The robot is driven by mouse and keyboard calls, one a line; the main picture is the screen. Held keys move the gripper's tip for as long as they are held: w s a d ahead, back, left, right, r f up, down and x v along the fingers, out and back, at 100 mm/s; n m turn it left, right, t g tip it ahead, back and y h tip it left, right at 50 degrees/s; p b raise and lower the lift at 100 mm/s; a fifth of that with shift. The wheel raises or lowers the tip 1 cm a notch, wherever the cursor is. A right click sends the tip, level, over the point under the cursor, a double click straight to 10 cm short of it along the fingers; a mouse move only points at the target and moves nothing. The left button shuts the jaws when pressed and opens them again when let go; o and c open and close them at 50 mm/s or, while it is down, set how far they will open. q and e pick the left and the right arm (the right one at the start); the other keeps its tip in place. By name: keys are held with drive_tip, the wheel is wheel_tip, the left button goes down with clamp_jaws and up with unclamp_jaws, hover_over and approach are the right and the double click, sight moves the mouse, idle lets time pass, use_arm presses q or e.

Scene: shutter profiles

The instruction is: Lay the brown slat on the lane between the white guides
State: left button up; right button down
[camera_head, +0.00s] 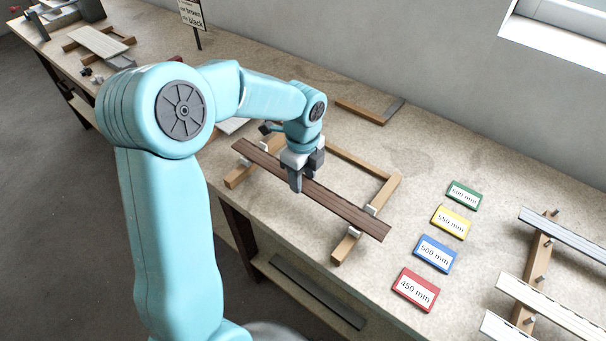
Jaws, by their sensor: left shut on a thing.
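The brown slat (345,209) is long and ribbed and lies slantwise across the wooden frame on the bench in the head view. My left gripper (297,186) is shut on the brown slat near its middle, coming from above. White guides show on the frame's rails, one at the right (371,209), one at the lower right (354,231) and one at the left (263,146). The slat passes between the two right guides; whether it rests on the rails or is just above them I cannot tell. The gripper hides part of the slat. My right gripper is not in view.
Green (464,195), yellow (450,222), blue (436,254) and red (415,290) length cards lie right of the frame. A pegged rack (537,262) with pale slats stands at the far right. A sign (192,14) stands at the back. Bare bench lies behind the cards.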

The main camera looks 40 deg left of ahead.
use_arm(q)
drive_tip(key=shift+s+f, duration=0.1)
drive_tip(key=shift+f+b, duration=0.3)
drive_tip(key=shift+f, duration=0.05)
drive_tip(key=o, duration=1)
drive_tip(key=shift+r, duration=0.1)
drive_tip(key=shift+o, duration=0.2)
